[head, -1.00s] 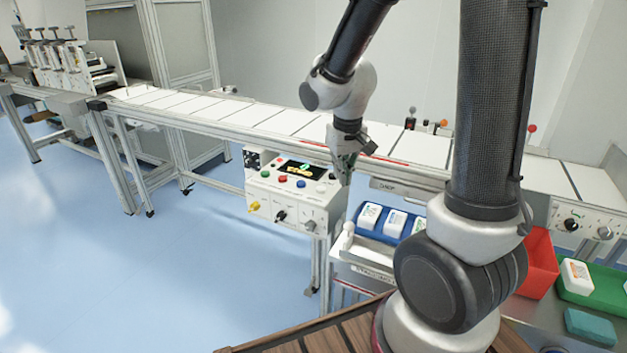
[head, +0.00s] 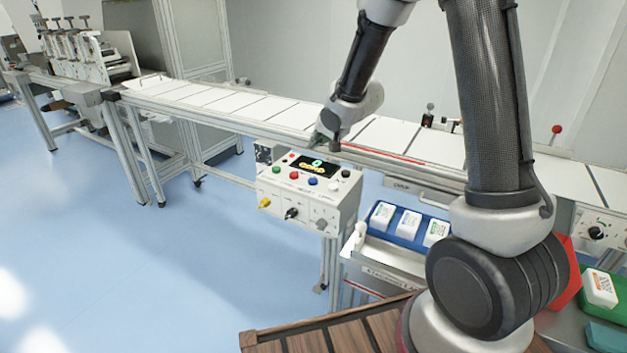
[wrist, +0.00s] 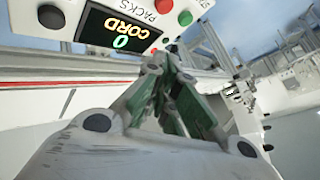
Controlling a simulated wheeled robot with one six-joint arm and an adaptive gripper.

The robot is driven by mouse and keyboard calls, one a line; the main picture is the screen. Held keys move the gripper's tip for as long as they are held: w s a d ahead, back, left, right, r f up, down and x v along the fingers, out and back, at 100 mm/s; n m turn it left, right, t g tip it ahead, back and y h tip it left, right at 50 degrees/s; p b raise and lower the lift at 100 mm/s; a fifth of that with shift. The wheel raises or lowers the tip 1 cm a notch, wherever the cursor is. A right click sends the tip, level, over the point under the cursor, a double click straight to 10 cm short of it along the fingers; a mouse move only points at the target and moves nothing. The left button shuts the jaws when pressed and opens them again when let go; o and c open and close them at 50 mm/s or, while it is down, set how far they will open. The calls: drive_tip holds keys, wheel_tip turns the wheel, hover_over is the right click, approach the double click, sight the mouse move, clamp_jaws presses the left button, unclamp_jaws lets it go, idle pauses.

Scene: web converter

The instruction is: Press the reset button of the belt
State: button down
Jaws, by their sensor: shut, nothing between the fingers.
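The white control box (head: 300,198) hangs at the front of the belt (head: 270,108). Its sloping top has a lit display (head: 315,165) and a row of green (head: 276,170), red (head: 294,175), blue (head: 312,181) and white (head: 333,186) buttons, with a black button (head: 346,173) at right. The button labels are too small to read. My gripper (head: 322,141) is shut and empty, over the belt's front rail just behind the display. In the wrist view its fingers (wrist: 160,68) point towards the display (wrist: 112,35); a black button (wrist: 50,17) and the green button (wrist: 185,18) show there. No contact is visible.
A blue tray (head: 385,230) with white packs stands right of the box. A red bin (head: 566,270) and green bin (head: 612,310) are further right. Open floor lies at left.

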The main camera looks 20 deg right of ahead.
sight(316, 178)
drive_tip(key=shift+f, duration=4.4)
drive_tip(key=shift+f, duration=0.15)
drive_tip(key=shift+f, duration=0.25)
drive_tip(key=shift+f, duration=0.65)
drive_tip(key=shift+r, duration=1.05)
drive_tip(key=shift+r, duration=0.1)
